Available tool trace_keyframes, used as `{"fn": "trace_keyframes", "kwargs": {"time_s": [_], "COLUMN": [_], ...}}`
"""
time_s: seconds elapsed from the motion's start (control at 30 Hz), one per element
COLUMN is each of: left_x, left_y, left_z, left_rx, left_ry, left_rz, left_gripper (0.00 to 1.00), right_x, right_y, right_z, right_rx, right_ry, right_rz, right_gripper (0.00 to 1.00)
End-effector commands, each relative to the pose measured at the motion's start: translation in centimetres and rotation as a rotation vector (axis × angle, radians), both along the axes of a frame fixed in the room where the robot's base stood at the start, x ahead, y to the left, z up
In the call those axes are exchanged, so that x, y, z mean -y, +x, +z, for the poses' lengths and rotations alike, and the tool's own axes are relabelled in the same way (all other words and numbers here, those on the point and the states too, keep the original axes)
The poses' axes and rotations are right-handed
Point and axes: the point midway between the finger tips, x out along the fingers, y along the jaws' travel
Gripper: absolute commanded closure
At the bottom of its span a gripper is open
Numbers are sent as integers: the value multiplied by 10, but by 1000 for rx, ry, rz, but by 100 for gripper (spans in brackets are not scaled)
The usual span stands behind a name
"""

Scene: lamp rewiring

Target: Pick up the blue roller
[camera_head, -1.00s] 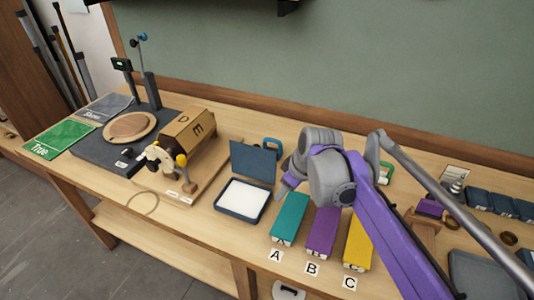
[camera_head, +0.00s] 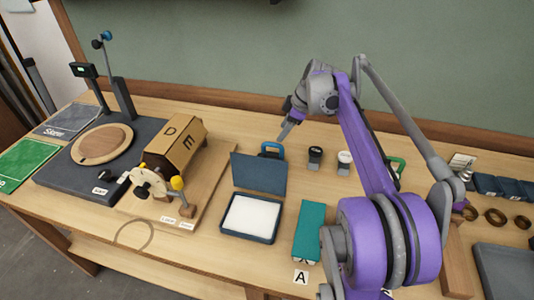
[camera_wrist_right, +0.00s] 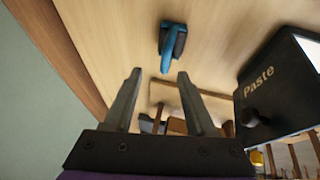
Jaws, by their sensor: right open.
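The blue roller (camera_head: 271,149) stands on the table behind the open dark blue pad box, its blue handle facing up. It also shows in the right wrist view (camera_wrist_right: 173,41), just beyond my fingertips and slightly right of centre. My right gripper (camera_head: 284,133) is above and close to the roller, apart from it. In the right wrist view my right gripper (camera_wrist_right: 159,75) has its two fingers spread with nothing between them. My left gripper is not in view.
The pad box (camera_head: 251,217) has its lid (camera_head: 258,174) raised in front of the roller. Two small dark- and white-topped items (camera_head: 315,157) stand to the right. A teal block (camera_head: 308,231) lies nearer. A wooden drum (camera_head: 174,146) stands left. Bare table surrounds the roller.

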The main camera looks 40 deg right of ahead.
Motion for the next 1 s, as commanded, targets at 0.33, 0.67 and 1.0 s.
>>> {"fn": "trace_keyframes", "kwargs": {"time_s": [0.33,0.67,1.0], "left_x": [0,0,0], "left_y": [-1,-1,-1], "left_z": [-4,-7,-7], "left_rx": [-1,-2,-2], "left_ry": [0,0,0], "left_rz": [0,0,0], "left_gripper": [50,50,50], "right_x": [-6,-16,-17], "right_y": [16,31,33], "right_z": [-36,-76,-80], "right_rx": [0,-1,1], "right_ry": [0,-1,0], "right_rz": [0,1,-1], "right_gripper": [44,44,51]}}
